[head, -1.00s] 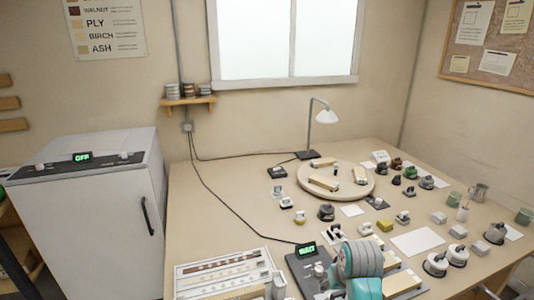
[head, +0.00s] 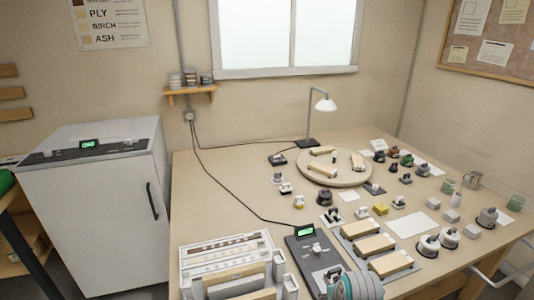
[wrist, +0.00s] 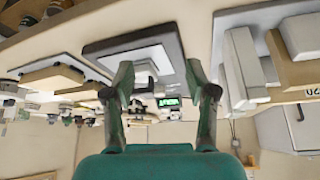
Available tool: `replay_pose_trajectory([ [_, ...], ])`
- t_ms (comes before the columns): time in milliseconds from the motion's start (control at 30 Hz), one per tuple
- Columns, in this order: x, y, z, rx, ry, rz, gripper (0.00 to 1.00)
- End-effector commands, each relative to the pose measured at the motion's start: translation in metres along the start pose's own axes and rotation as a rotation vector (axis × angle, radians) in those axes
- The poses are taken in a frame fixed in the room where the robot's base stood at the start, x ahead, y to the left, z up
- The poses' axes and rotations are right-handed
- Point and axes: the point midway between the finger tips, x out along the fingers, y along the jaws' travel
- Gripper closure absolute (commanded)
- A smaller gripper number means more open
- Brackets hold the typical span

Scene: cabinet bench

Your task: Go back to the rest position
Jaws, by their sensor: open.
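My gripper (wrist: 158,70) shows in the wrist view with its two dark green fingers spread apart and nothing between them. Behind the gap is a dark-edged box with a grey top and a small lit green display (wrist: 168,102). In the head view, a teal and grey part of my arm is low at the bottom edge, in front of the dark control box (head: 315,258); the gripper fingers cannot be made out there.
A tray with several wood blocks (head: 375,245) lies right of the control box, and a rack of wood strips (head: 230,262) lies left. A round board (head: 333,180), lamp (head: 322,105) and many small items crowd the bench. A white cabinet (head: 90,205) stands left.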

Motion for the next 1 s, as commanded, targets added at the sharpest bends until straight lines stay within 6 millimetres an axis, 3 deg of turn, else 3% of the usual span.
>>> replay_pose_trajectory([
  [300,0.028,-0.004,0.084,0.009,0.111,0.007,0.43],
  [500,0.029,-0.006,0.142,0.015,0.202,0.013,0.43],
  [767,0.008,-0.01,0.213,0.021,0.321,0.02,0.43],
  [1000,-0.03,-0.013,0.27,0.024,0.429,0.026,0.43],
])
